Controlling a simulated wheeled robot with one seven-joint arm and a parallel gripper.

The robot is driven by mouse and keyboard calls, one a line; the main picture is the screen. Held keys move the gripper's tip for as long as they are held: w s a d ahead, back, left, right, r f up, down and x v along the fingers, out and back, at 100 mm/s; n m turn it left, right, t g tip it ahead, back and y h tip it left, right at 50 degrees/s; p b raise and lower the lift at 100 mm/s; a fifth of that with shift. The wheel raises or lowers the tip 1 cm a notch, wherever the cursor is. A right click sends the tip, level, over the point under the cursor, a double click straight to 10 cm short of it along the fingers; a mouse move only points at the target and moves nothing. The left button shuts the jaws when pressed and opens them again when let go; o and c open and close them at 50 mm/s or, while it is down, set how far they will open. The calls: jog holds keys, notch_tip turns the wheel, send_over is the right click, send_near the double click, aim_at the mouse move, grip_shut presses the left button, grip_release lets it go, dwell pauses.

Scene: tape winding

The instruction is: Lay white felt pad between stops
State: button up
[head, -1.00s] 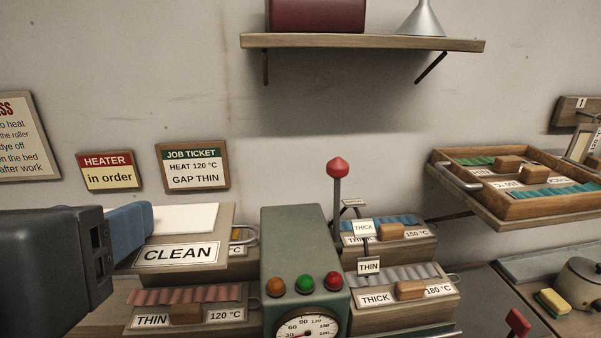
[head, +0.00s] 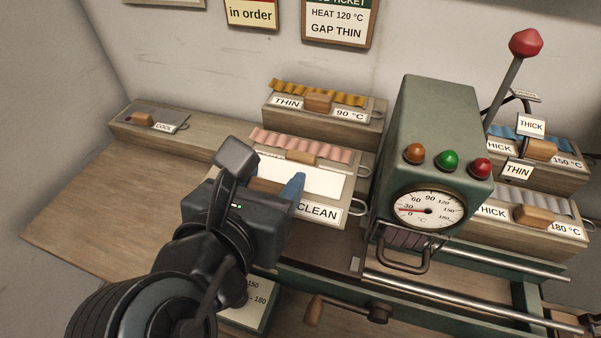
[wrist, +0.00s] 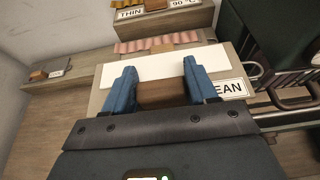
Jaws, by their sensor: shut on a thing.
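The white felt pad (head: 315,178) lies flat on a pale wooden block with a CLEAN label (head: 319,212) and a wire loop at its right end. In the wrist view the white pad (wrist: 125,70) shows behind and beside my fingers. My gripper (head: 286,190) has blue fingers shut on the block's brown wooden handle, which sits between them in the wrist view (wrist: 163,94). The block is left of the green heater machine (head: 430,140). I cannot tell whether it is held up or resting. I cannot make out the stops.
A pink-strip block (head: 300,146) stands just behind, and a yellow-strip block (head: 318,104) beyond it. A COOL block (head: 150,120) is at the far left. The wooden bench (head: 110,200) is clear at left. Steel rails (head: 450,297) and a crank (head: 325,308) are at the front.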

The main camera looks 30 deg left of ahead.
notch_tip(320, 180, down, 8)
jog(key=shift+f, duration=0.2)
jog(key=shift+f, duration=0.3)
jog(key=o, duration=1.1)
jog(key=shift+r, duration=0.1)
jog(key=shift+s+r+b, duration=0.1)
jog(key=shift+r+b, duration=0.15)
jog(key=shift+b, duration=0.1)
jog(key=v, duration=1.2)
